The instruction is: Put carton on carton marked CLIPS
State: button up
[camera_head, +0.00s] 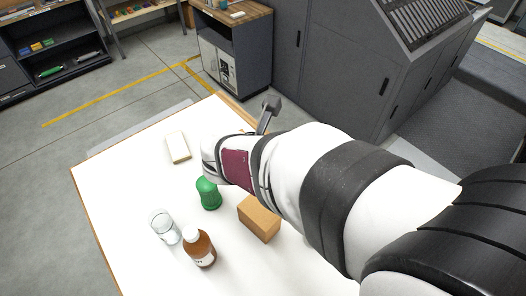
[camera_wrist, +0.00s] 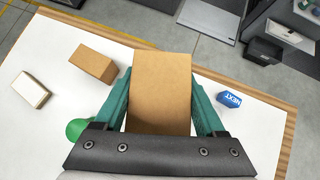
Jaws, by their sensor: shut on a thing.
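In the wrist view my gripper (camera_wrist: 160,105) has its teal fingers shut on the sides of a plain brown carton (camera_wrist: 161,80). A second brown carton (camera_wrist: 95,63) lies on the table to the left, apart from the held one. In the head view a brown carton (camera_head: 260,219) shows just below my arm; I cannot tell whether it is the held one. My fingers are hidden behind my arm there. No CLIPS marking is readable on any carton face in view.
On the white table (camera_head: 115,180) stand a cream box (camera_head: 178,147), a green bottle (camera_head: 208,194), a clear glass (camera_head: 165,228) and a brown bottle (camera_head: 200,248). A blue block marked NEXT (camera_wrist: 229,99) lies right of the held carton, near the table edge.

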jog(key=s+d+m+g+h, duration=0.1)
jog(key=s+d+m+h, duration=0.15)
jog(key=s+d, duration=0.4)
jog(key=m, duration=0.1)
send_over(259, 218)
jog(key=w+d, duration=0.2)
jog(key=w, duration=0.1)
notch_tip(259, 218, down, 6)
jog(key=shift+w+a, duration=0.1)
jog(key=shift+a+f, duration=0.15)
jog(key=shift+f, duration=0.95)
jog(key=shift+a+f, duration=0.1)
jog(key=shift+f, duration=0.95)
